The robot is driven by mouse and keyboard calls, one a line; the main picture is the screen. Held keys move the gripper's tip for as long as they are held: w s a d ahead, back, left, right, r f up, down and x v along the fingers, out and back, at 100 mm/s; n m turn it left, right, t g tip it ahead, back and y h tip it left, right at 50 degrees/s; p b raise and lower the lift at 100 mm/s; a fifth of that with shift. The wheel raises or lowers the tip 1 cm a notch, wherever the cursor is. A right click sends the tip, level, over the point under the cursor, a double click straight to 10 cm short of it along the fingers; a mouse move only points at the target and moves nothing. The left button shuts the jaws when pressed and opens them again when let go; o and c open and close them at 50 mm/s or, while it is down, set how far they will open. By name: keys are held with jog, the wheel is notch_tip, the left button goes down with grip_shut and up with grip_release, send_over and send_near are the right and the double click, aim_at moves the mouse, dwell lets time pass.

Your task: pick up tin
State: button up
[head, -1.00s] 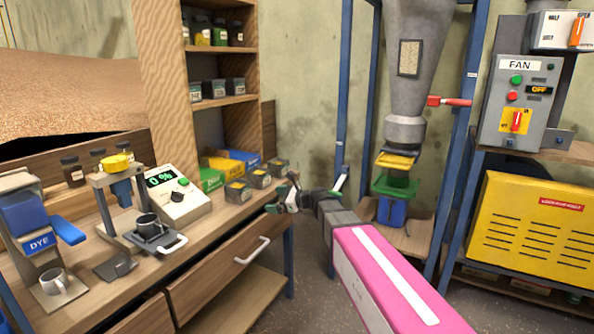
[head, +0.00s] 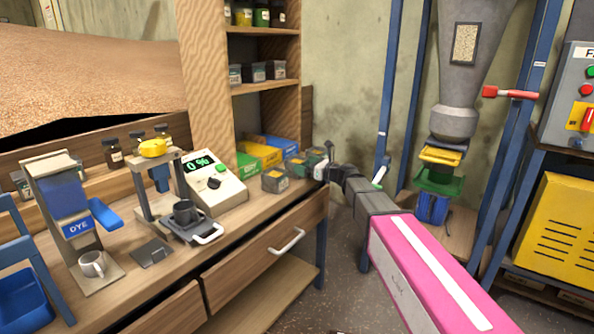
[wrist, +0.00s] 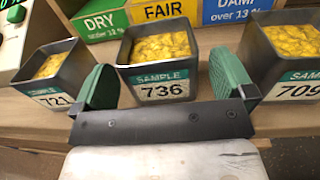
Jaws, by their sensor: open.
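Three dark square sample tins full of yellow grain stand in a row on the bench in the wrist view. Tin 736 (wrist: 160,86) is in the middle, tin 721 (wrist: 50,92) at left and tin 709 (wrist: 298,90) at right, partly cut off. My gripper (wrist: 168,85) is open, its green pads on either side of tin 736, with a gap at each side. In the head view, my gripper (head: 318,168) is at the bench's right end by the tins (head: 274,180); its fingers partly hide the farther ones.
Green DRY, yellow FAIR and blue DAMP boxes (wrist: 160,10) stand close behind the tins. A meter (head: 212,180) reading 0 % is to their left. The shelf post (head: 215,80) rises behind. A drawer handle (head: 287,241) sticks out below the bench top.

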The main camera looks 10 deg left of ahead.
jog(key=x, duration=0.3)
jog(key=shift+a, duration=0.4)
jog(key=shift+r, duration=0.1)
jog(key=shift+c, duration=0.3)
jog(key=c, duration=0.9)
